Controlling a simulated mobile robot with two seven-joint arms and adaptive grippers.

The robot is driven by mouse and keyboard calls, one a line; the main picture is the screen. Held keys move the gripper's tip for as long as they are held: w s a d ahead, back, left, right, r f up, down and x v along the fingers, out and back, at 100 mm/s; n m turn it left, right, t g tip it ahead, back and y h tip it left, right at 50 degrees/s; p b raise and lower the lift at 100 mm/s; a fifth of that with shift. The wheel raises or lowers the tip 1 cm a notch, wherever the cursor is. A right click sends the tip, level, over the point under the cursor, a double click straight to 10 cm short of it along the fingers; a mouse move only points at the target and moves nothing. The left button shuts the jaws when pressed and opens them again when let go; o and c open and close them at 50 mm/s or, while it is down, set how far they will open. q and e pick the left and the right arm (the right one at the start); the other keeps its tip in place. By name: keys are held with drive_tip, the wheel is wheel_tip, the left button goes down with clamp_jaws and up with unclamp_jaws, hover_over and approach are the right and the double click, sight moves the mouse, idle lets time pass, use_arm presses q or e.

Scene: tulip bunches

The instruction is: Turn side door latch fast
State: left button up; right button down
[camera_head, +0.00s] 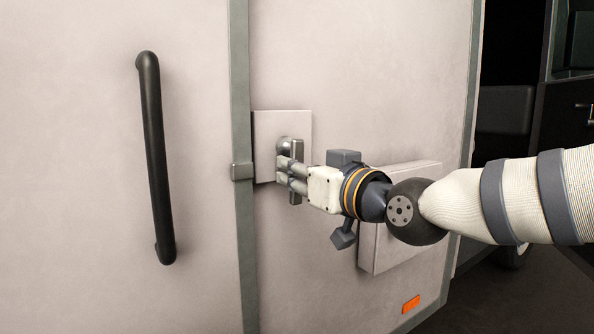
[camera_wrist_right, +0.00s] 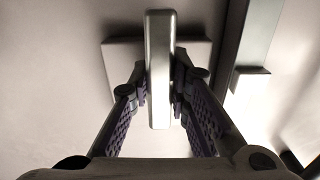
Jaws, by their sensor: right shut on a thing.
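The side door latch has a metal handle (camera_head: 297,160) on a square pale plate (camera_head: 268,128). The handle stands upright in the head view. My right gripper (camera_head: 288,176) reaches in from the right and is shut on the handle. In the right wrist view the handle (camera_wrist_right: 160,60) lies between the two fingers of my right gripper (camera_wrist_right: 160,92), with a pad against each side, and the plate (camera_wrist_right: 122,52) shows behind it. My fingers hide part of the handle in the head view. My left gripper is not in view.
A long black grab handle (camera_head: 154,160) stands upright on the pale panel at left. A grey vertical strip (camera_head: 240,80) with a small block (camera_head: 242,171) runs beside the plate. A pale box (camera_head: 400,240) juts out behind my right wrist. An orange marker (camera_head: 411,304) sits below.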

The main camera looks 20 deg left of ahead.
sight(265, 147)
drive_tip(key=m+p, duration=0.1)
drive_tip(key=m, duration=0.2)
drive_tip(key=s+a+r+m+p, duration=0.1)
drive_tip(key=m, duration=0.2)
drive_tip(key=s+m+p, duration=0.1)
drive_tip(key=m, duration=0.1)
drive_tip(key=shift+a+r+m, duration=0.15)
drive_tip(key=shift+a+m, duration=0.1)
drive_tip(key=shift+m, duration=0.15)
drive_tip(key=m, duration=0.3)
drive_tip(key=r+m, duration=0.1)
drive_tip(key=shift+s+a+m+p, duration=0.25)
drive_tip(key=shift+s+m+p, duration=0.05)
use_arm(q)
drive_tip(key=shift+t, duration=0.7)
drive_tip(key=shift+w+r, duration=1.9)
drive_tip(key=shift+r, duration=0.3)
use_arm(e)
drive_tip(key=shift+s+a+r+m, duration=0.1)
drive_tip(key=shift+r+m, duration=0.25)
drive_tip(key=shift+m, duration=0.7)
drive_tip(key=shift+r+m, duration=0.3)
drive_tip(key=shift+m, duration=0.75)
drive_tip(key=c, duration=1.5)
unclamp_jaws()
